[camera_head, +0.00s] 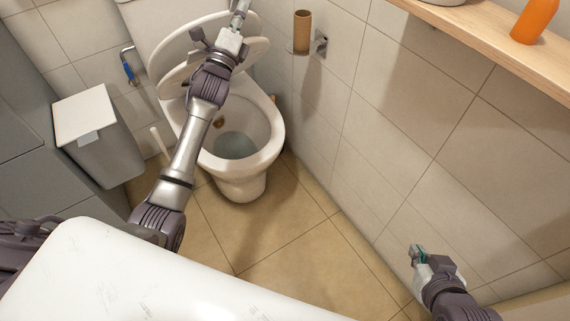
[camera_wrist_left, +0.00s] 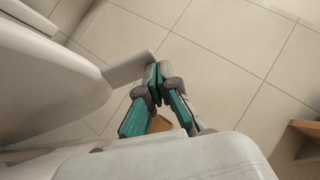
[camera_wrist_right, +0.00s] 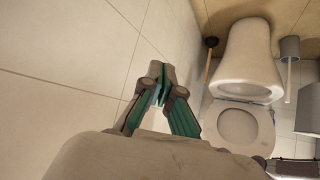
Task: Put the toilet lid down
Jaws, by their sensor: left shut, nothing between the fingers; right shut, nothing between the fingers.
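The white toilet (camera_head: 240,150) stands against the back wall with its bowl open. Its lid (camera_head: 163,50) and its seat (camera_head: 262,50) are raised, partly hidden by my left arm; they also show in the right wrist view, with the seat (camera_wrist_right: 212,128) upright behind the bowl. My left gripper (camera_head: 242,6) is shut and empty at the top edge of the head view, above the raised parts. In the left wrist view its fingers (camera_wrist_left: 155,75) are beside a large white rounded surface; contact cannot be told. My right gripper (camera_head: 415,250) is shut and empty, low near the right wall.
A grey bin (camera_head: 105,150) with a white lid stands left. A wooden shelf (camera_head: 490,35) with an orange bottle (camera_head: 535,20) runs along the right wall. Open tiled floor (camera_head: 300,225) lies in front.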

